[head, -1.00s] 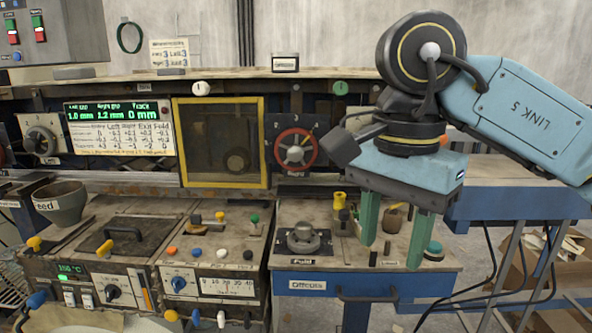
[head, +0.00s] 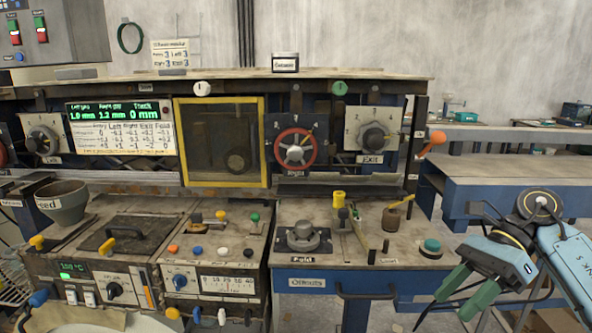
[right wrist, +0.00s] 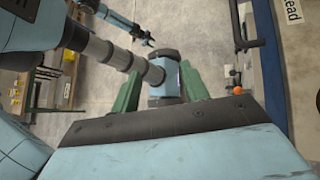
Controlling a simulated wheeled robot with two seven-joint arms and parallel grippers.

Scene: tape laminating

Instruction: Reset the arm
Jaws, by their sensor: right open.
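My right gripper (head: 449,307) is at the lower right of the head view, right of the machine's front panel, in free space. Its two green fingers are apart and point down and left, with nothing between them. The fingers also show in the right wrist view (right wrist: 160,68), where my own column lies beyond them. A small, dark arm end, seemingly my left gripper (right wrist: 148,42), shows at the top of the right wrist view; it is too small to tell its jaws. No left gripper shows in the head view.
The exit dial (head: 374,138) is above. A blue-edged table (head: 520,170) stands behind my right arm. Open floor lies below it.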

